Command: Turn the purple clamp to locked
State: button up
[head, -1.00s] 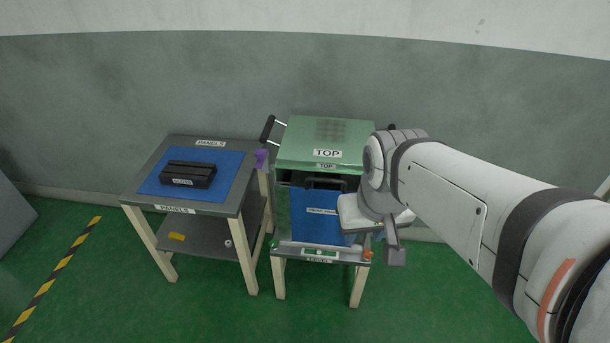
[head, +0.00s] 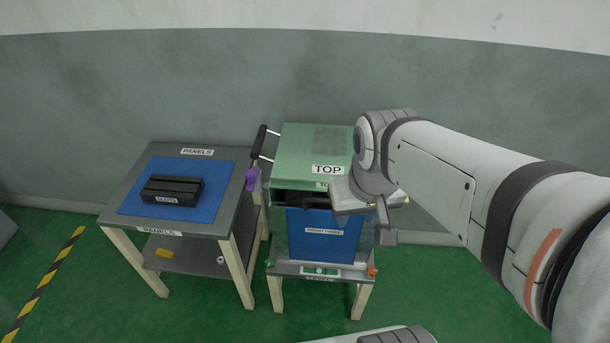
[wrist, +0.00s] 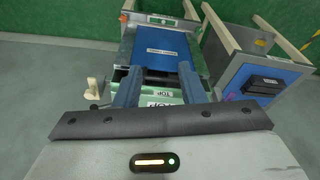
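The purple clamp (head: 252,179) is at the upper left side of the green-topped unit (head: 305,150), by the gap to the panel table. It is small here, and its lever position is hard to read. My gripper (head: 385,225) is to the right of the clamp, in front of the unit's right side and apart from the clamp. In the wrist view its two dark fingers (wrist: 160,88) are spread with nothing between them. The unit's top and blue front panel (wrist: 165,48) show beyond them, upside down.
A panel table (head: 222,220) with a blue mat and a black slotted block (head: 172,190) stands left of the unit. A black-gripped handle (head: 259,140) sticks up behind the clamp. Green and orange (head: 372,272) tabs flank the unit's lower front. Green floor is open in front.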

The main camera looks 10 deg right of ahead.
aim_at(252, 174)
jog(key=z, duration=2.15)
jog(key=k, duration=2.1)
jog(key=u, duration=0.45)
jog(key=i, duration=1)
jog(key=u, duration=0.1)
